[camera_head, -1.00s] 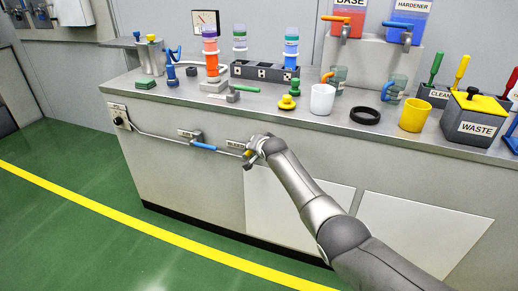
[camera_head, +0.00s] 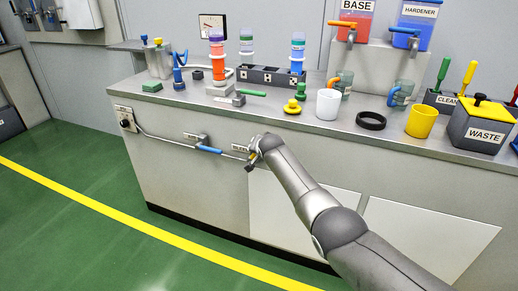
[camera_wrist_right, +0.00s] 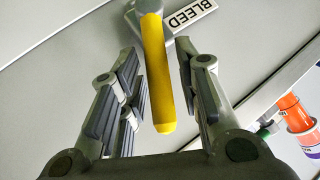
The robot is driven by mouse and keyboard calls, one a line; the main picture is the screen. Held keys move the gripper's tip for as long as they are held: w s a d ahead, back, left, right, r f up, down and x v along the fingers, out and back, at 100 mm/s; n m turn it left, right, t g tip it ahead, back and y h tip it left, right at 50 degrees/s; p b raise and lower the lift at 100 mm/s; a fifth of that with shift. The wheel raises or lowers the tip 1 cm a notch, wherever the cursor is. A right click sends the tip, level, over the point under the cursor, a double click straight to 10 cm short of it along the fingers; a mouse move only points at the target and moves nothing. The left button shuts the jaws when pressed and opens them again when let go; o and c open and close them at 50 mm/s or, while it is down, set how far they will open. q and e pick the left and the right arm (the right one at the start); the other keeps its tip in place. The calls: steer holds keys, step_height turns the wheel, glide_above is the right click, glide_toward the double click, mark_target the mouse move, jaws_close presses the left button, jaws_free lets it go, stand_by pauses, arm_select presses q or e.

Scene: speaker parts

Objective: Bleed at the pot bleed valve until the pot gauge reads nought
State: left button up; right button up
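The bleed valve's yellow lever (camera_wrist_right: 154,75) is in the right wrist view beside the BLEED label (camera_wrist_right: 190,17). My right gripper (camera_wrist_right: 157,62) is open around the lever, with a finger on each side and visible gaps to both. In the head view, the right gripper (camera_head: 253,158) is at the counter's front panel and hides most of the bleed valve. My left gripper is not in view.
A blue-handled valve (camera_head: 208,149) sits on the pipe left of the bleed valve. The counter top (camera_head: 260,113) above carries cups, bottles, a black ring (camera_head: 371,120) and a WASTE bin (camera_head: 482,128). The green floor in front is clear.

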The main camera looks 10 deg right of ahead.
steer(key=shift+s+r, duration=0.15)
stand_by(0.3)
steer(key=v, duration=1.1)
steer(key=shift+s, duration=0.3)
steer(key=shift+r, duration=0.15)
